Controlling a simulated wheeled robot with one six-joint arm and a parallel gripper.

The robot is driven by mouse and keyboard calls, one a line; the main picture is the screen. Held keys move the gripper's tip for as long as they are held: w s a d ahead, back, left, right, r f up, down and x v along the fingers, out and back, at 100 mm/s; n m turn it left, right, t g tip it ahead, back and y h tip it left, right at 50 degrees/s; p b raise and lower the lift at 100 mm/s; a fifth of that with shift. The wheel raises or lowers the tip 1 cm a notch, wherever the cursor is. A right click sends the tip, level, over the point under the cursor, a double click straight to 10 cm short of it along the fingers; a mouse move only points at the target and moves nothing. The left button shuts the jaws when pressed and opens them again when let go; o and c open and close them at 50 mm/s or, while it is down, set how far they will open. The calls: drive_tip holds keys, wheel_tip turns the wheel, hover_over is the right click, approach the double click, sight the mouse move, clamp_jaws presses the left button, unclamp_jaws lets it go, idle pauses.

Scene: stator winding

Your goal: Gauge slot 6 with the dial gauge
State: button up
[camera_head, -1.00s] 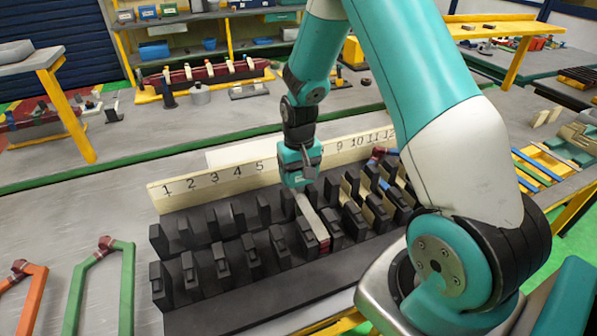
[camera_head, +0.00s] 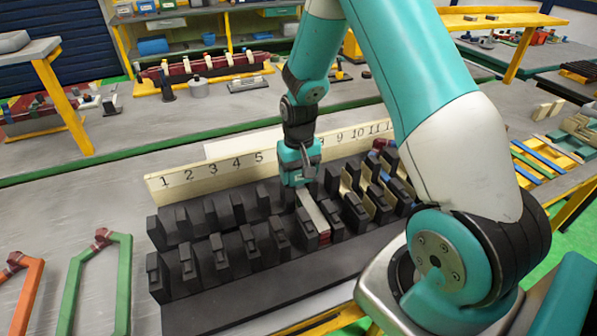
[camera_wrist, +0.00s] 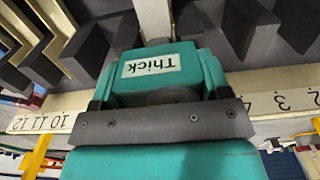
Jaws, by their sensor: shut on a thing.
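My gripper (camera_head: 298,176) is over the black slotted stator (camera_head: 235,300), at the back end of a slot holding a pale strip with a red front end (camera_head: 314,213). Counting from the left, this slot appears to be slot 6. In the wrist view, a teal block labelled "Thick" (camera_wrist: 150,67) sits held in my gripper; it appears to be the gauge. No dial face shows. Whether its tip touches the strip is hidden.
Slots to the right have cream liners, some with blue and red pieces (camera_head: 384,178). Black teeth stand in two rows close around my gripper.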

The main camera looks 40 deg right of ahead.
drive_tip(key=shift+f, duration=0.15)
drive_tip(key=o, duration=1)
wheel_tip(320, 180, up, 17)
drive_tip(key=b, duration=0.2)
drive_tip(key=shift+r+b, duration=0.2)
drive_tip(key=shift+b, duration=0.15)
idle(1.0)
